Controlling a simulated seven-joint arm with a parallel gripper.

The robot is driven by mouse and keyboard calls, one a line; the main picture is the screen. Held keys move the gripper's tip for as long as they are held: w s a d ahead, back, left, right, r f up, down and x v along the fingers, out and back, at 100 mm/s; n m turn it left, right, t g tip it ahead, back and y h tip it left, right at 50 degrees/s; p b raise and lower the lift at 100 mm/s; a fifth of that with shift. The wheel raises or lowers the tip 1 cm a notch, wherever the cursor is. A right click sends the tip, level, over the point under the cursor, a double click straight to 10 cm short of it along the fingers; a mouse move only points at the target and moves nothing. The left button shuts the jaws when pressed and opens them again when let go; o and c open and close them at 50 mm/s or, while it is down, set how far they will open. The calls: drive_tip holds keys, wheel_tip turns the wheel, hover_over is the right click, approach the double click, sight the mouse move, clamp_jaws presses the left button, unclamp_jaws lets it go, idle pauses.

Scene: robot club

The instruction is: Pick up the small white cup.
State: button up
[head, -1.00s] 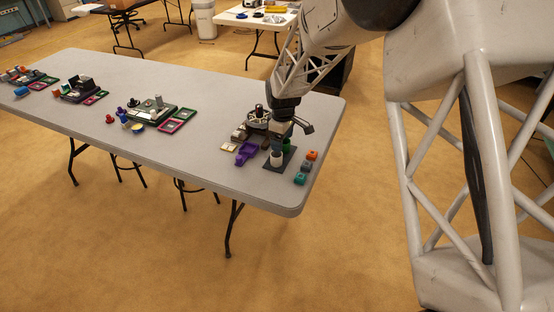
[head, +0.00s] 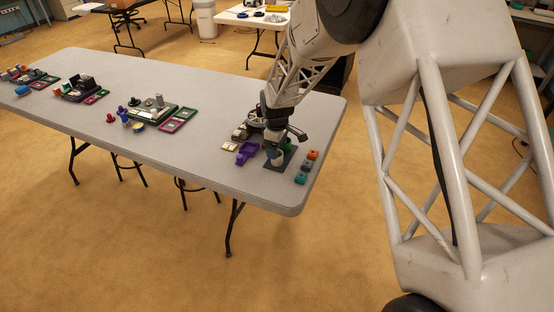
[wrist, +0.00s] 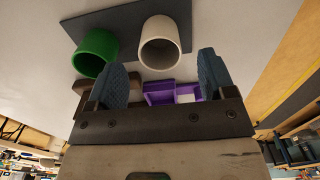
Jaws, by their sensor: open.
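The small white cup (wrist: 160,42) stands on a dark mat (wrist: 120,25) near the table's right end. In the wrist view its round open mouth shows between and just beyond my two blue fingers. My gripper (wrist: 163,62) is open, with one finger to each side of the cup and nothing held. In the head view my gripper (head: 273,148) is right at the cup and hides much of it. I cannot tell whether a finger touches it. A green cup (wrist: 95,50) stands left of the white cup in the wrist view, close to the left finger.
A purple tray (head: 246,152) lies left of the mat. Small orange, grey and teal blocks (head: 301,178) lie along its right side. A dark device (head: 256,123) stands behind. The grey table (head: 200,160) is bare in front, with more kits farther left.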

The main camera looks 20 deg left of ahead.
idle(0.3)
drive_tip(key=shift+f, duration=2.6)
drive_tip(key=c, duration=1)
drive_tip(key=shift+r, duration=0.15)
drive_tip(key=shift+r, duration=0.5)
wheel_tip(320, 180, up, 2)
drive_tip(key=shift+r, duration=0.1)
drive_tip(key=s+d, duration=0.3)
drive_tip(key=s, duration=0.1)
drive_tip(key=s+d+r, duration=0.1)
drive_tip(key=s+d, duration=0.2)
drive_tip(key=s, duration=0.1)
drive_tip(key=s+d, duration=0.3)
drive_tip(key=s, duration=0.2)
drive_tip(key=shift+d+r, duration=0.25)
